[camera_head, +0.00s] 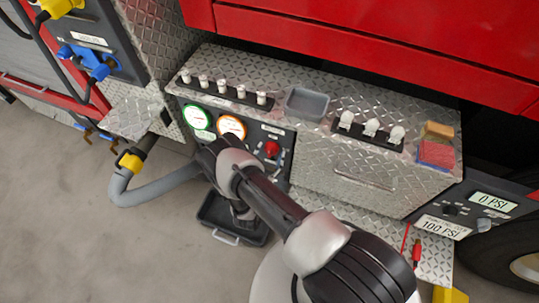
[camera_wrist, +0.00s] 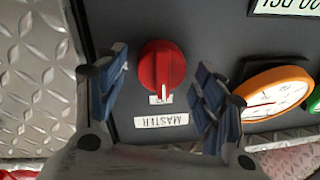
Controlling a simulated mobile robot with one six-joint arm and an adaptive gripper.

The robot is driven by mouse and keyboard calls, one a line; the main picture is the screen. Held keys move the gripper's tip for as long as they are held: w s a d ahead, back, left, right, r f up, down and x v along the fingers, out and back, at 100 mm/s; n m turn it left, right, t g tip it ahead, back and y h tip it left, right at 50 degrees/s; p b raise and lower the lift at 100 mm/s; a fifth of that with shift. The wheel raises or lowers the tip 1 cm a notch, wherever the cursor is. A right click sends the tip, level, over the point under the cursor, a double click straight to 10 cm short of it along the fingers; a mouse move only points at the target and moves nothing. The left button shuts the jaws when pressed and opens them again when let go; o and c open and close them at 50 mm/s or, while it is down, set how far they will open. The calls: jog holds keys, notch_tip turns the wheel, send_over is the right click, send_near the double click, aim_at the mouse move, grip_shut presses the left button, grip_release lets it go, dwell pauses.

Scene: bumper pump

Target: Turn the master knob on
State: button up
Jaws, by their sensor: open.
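The red master knob (camera_wrist: 162,66) is in the middle of the wrist view, on a dark panel. Its white pointer mark aims at a small white label whose text I cannot read. A white label (camera_wrist: 161,120) reading MASTER upside down lies below that. In the head view the knob (camera_head: 272,148) shows right of the gauges. My gripper (camera_wrist: 162,64) is open and empty, with one blue-padded finger on each side of the knob in the wrist view. I cannot tell how far the fingertips are from the panel. In the head view my arm mostly hides the gripper.
An orange-rimmed gauge (camera_wrist: 272,92) sits close to the right finger in the wrist view. A green gauge (camera_head: 196,117) and a row of white-tipped levers (camera_head: 222,86) are near the panel. A diamond-plate cabinet (camera_head: 345,180) stands right of it. A black tray (camera_head: 215,212) lies below.

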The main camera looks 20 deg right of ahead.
jog(key=shift+w, duration=0.1)
jog(key=shift+c, duration=0.4)
jog(key=c, duration=1)
jog(key=shift+m, duration=0.5)
jog(key=m, duration=0.3)
jog(key=shift+d+f+m+h, duration=0.1)
jog(key=shift+m+h, duration=0.2)
jog(key=shift+m, duration=0.1)
jog(key=m, duration=0.4)
jog(key=shift+f+m, duration=0.1)
jog(key=shift+m, duration=0.3)
jog(key=m+p, duration=0.1)
jog(key=m, duration=0.3)
jog(key=shift+f+m+h, duration=0.1)
jog(key=shift+m+h, duration=0.3)
jog(key=shift+f+m+h+p, duration=0.1)
jog(key=shift+m+h+p, duration=0.25)
jog(key=shift+m, duration=1.85)
